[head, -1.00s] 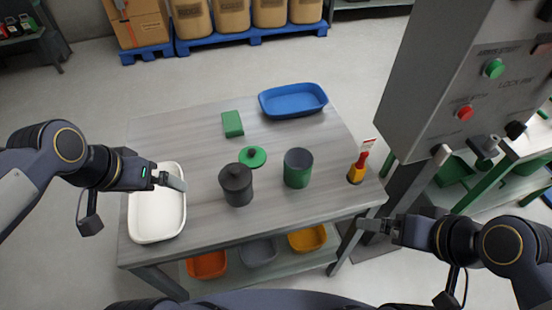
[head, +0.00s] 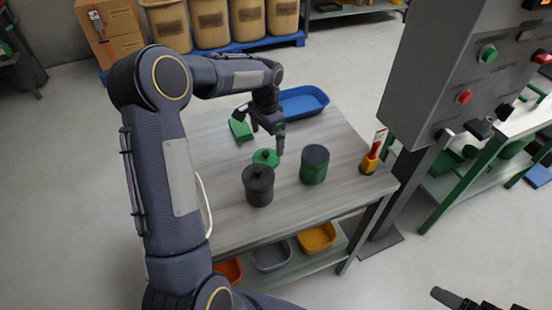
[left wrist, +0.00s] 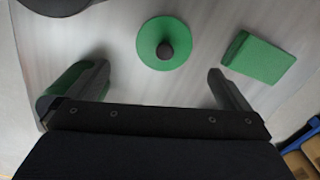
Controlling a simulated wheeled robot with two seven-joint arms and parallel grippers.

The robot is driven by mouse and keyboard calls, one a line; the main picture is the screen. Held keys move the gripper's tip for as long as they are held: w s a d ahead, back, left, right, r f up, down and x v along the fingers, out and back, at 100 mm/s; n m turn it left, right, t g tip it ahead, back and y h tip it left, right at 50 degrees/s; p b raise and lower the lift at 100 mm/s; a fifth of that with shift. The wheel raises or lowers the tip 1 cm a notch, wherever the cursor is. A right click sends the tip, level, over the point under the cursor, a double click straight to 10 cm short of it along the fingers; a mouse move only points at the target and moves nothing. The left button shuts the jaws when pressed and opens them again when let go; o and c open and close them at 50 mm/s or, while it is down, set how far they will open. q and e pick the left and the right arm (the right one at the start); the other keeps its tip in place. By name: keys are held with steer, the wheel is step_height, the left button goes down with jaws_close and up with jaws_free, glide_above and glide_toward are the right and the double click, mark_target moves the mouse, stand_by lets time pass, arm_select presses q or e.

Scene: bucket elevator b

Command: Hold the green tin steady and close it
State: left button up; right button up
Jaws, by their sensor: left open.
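The green tin (head: 314,166) stands upright on the table, and its top looks dark and uncovered. In the left wrist view, a green rounded side, apparently the tin (left wrist: 48,88), shows partly hidden behind a finger. A round green lid (head: 264,158) with a dark knob lies flat on the table to the left of the tin. The lid (left wrist: 152,50) is also in the left wrist view, ahead of the fingers. My left gripper (head: 267,139) is open and empty, pointing down above the lid. My right gripper (head: 440,295) is at the lower right, clear of the table, with its jaws unclear.
A dark lidded canister (head: 258,187) stands in front of the lid. A green block (head: 241,130) and a blue tray (head: 303,101) lie behind. My left arm hides the table's left side.

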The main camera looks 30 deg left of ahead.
mark_target(265, 153)
arm_select(q)
steer(key=shift+f, duration=1.3)
steer(key=shift+s+a+f+p, duration=0.15)
steer(key=shift+f+p, duration=0.15)
steer(key=shift+f, duration=0.45)
steer(key=shift+w+a+f+p, duration=0.1)
steer(key=shift+f+p, duration=0.25)
steer(key=shift+f, duration=0.45)
steer(key=shift+s+a+f+p, duration=0.15)
steer(key=shift+f+p, duration=0.15)
steer(key=shift+f, duration=0.45)
steer(key=shift+w+f, duration=0.1)
steer(key=shift+f, duration=0.2)
steer(key=c, duration=0.9)
